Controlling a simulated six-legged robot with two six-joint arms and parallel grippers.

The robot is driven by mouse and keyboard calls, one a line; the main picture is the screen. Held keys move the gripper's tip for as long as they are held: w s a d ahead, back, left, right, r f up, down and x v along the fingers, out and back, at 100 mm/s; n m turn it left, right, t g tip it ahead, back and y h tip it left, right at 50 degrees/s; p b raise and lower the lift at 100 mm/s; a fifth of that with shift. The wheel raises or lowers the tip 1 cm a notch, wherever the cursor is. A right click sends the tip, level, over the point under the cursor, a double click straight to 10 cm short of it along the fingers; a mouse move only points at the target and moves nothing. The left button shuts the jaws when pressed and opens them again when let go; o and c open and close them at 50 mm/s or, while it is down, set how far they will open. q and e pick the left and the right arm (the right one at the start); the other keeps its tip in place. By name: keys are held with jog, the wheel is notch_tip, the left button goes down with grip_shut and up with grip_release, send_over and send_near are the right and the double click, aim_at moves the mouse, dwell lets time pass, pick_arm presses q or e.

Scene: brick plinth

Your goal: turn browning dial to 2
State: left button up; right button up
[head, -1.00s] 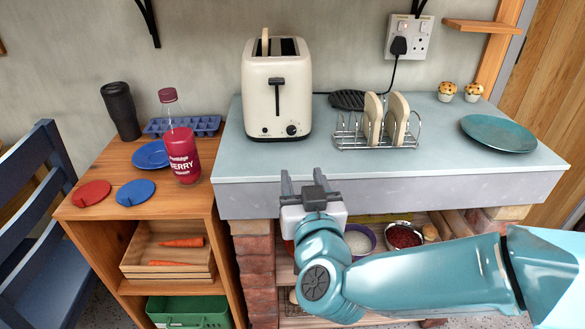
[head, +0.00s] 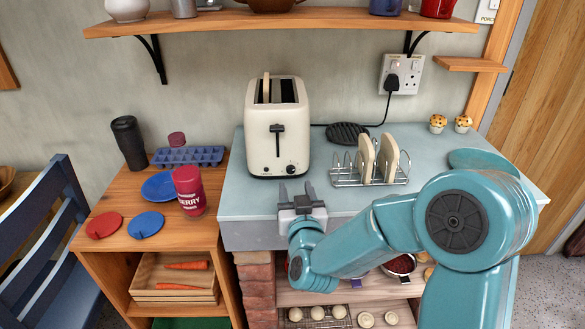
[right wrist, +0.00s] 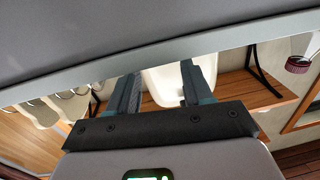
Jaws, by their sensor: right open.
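The cream toaster (head: 262,125) stands on the pale blue counter with a slice of bread in its left slot. Its small black browning dial (head: 291,169) is low on the right of the front face; its setting is too small to read. The black lever (head: 277,140) is above and left of the dial. My right gripper (head: 296,190) is open and empty, just below and in front of the dial, apart from it. In the right wrist view, part of the toaster (right wrist: 165,88) shows between the open fingers. My left gripper is out of view.
A chrome toast rack (head: 370,178) with two slices stands right of the toaster. A black cord runs behind to the wall socket (head: 400,75). A red bottle (head: 189,190) and blue ice tray (head: 188,156) stand on the wooden unit at left. A shelf (head: 280,24) hangs above.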

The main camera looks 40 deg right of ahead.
aim_at(291, 171)
jog(key=x, duration=0.5)
jog(key=shift+w+d, duration=0.15)
jog(key=shift+w, duration=0.25)
grip_shut()
jog(key=shift+f+n+b, duration=0.15)
jog(key=shift+n+b, duration=0.25)
jog(key=shift+r+n, duration=0.2)
jog(key=shift+n, duration=0.3)
grip_release()
